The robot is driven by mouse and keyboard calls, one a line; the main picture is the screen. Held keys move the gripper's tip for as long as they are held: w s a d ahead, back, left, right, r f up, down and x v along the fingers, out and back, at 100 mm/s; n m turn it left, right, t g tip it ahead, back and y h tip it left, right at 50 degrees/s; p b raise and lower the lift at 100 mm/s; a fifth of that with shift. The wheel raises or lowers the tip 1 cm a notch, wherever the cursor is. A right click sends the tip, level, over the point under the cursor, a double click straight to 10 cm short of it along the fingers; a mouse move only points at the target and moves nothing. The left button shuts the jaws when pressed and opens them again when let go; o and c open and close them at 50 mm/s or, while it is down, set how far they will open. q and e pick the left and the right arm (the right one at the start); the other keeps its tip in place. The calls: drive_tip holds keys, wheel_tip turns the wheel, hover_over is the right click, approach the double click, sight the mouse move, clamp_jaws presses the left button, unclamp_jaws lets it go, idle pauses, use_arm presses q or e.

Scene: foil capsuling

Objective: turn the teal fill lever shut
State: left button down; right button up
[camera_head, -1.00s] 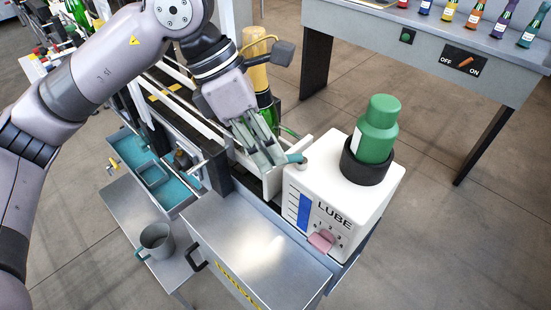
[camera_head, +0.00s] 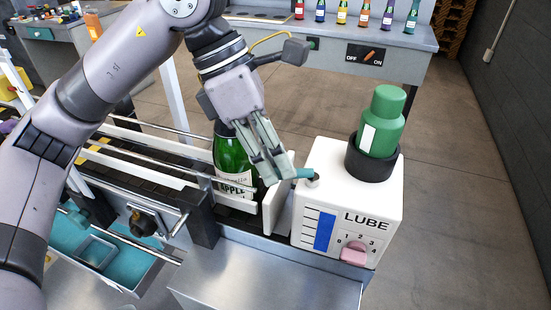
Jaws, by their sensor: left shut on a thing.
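The white lube box (camera_head: 335,190) stands at the right of the conveyor, with a blue level strip and a pink dial on its front. The teal fill lever (camera_head: 304,174) is at the top left edge of the box, beside a small pale fitting, and points left. My left gripper (camera_head: 284,178) reaches down from the upper left, its fingers shut on the lever's outer end, which they partly hide. A green bottle (camera_head: 381,125) stands upside down in the black collar (camera_head: 370,159) on top of the box. My right gripper is not in view.
A green glass bottle (camera_head: 231,165) stands on the conveyor (camera_head: 150,165) just behind my left gripper, between white rails. A metal cabinet top (camera_head: 265,270) lies in front. A bench (camera_head: 345,38) with several small bottles and an OFF/ON switch is at the back. Floor at right is clear.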

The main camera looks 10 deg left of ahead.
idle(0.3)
use_arm(q)
drive_tip(key=c, duration=1.6)
unclamp_jaws()
drive_tip(key=v, duration=1.2)
drive_tip(key=shift+c, duration=0.3)
